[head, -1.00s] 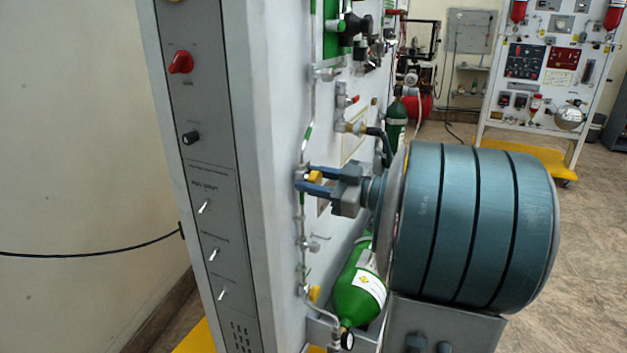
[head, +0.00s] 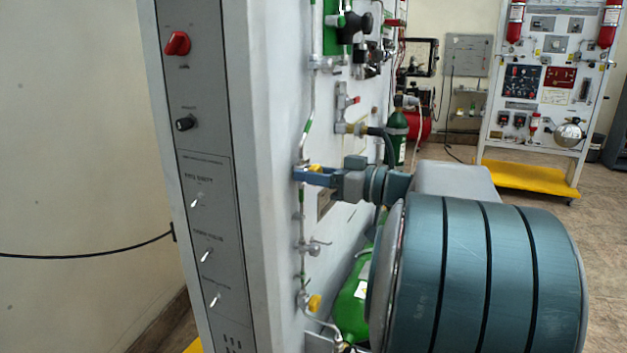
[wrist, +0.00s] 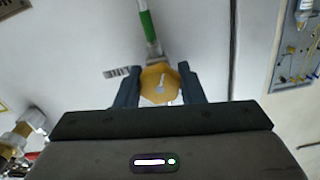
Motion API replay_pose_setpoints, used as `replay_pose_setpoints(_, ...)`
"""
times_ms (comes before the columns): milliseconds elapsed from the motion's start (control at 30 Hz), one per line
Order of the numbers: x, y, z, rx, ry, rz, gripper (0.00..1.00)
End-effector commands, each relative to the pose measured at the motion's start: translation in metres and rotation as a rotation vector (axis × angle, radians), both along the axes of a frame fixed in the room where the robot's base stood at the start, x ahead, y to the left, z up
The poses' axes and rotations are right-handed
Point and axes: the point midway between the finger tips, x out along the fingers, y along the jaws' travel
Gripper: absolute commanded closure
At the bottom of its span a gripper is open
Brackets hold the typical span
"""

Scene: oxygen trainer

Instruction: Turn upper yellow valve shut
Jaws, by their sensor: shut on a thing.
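The upper yellow valve (head: 315,168) sits on the thin vertical pipe on the side of the white panel. In the wrist view its yellow knob (wrist: 160,84) lies between my two dark fingers, below a pipe with a green band. My gripper (head: 303,174) is shut on this knob, with one finger on each side of it. In the head view the fingers hide part of the valve. A lower yellow valve (head: 314,303) is on the same pipe further down, apart from my gripper.
A grey control strip with a red knob (head: 177,44) and switches is on the panel's edge at left. A green cylinder (head: 353,300) stands below my arm. A fitting with a dark hose (head: 352,128) is just above my gripper. Open floor lies at right.

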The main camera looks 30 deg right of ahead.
Motion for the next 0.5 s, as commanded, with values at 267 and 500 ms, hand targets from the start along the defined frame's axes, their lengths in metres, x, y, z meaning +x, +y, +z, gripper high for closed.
replay_pose_setpoints(267,-0.0006,0.0003,-0.0011,-0.002,0.003,0.003,0.54)
replay_pose_setpoints(500,-0.0002,0.0003,-0.0006,-0.002,0.001,0.001,0.43)
